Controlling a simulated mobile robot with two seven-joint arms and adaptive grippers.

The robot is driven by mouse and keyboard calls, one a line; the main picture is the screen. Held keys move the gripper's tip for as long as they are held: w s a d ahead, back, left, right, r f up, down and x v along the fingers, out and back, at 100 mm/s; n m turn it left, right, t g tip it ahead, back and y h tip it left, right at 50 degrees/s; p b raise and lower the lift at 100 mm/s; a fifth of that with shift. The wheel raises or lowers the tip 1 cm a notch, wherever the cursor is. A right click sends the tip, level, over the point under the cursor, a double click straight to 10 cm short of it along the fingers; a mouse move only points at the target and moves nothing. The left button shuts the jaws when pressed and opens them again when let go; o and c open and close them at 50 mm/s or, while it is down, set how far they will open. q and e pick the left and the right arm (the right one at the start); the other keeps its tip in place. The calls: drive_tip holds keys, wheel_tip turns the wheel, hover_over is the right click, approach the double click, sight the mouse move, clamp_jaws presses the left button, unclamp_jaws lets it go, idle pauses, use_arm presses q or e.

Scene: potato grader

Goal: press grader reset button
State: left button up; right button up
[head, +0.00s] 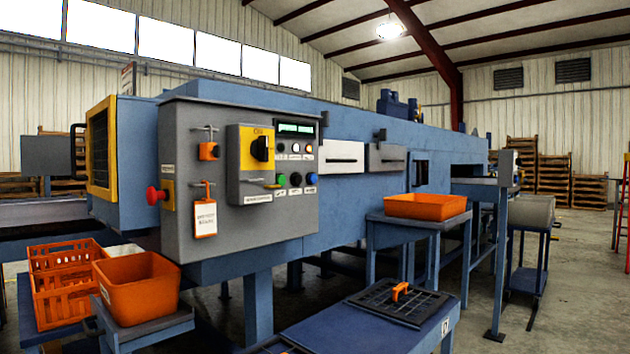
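The grey control panel (280,215) is on the near end of the blue grader (350,120). A lower row of buttons shows a green button (281,179), a dark button (296,179) and a blue button (311,179). Small lamps or buttons sit above them, under a lit green display (296,128). The lettering is too small to tell which button is the reset. A yellow plate with a black rotary switch (262,149) is left of the buttons. A red mushroom button (154,196) sticks out at the panel's left. Neither gripper shows.
An orange tag (205,218) hangs on the panel. Orange crates (65,285) and an orange bin (140,287) stand at the lower left. A blue table (365,322) with a black grate (400,300) is in front. Another orange bin (425,206) sits on a stand to the right.

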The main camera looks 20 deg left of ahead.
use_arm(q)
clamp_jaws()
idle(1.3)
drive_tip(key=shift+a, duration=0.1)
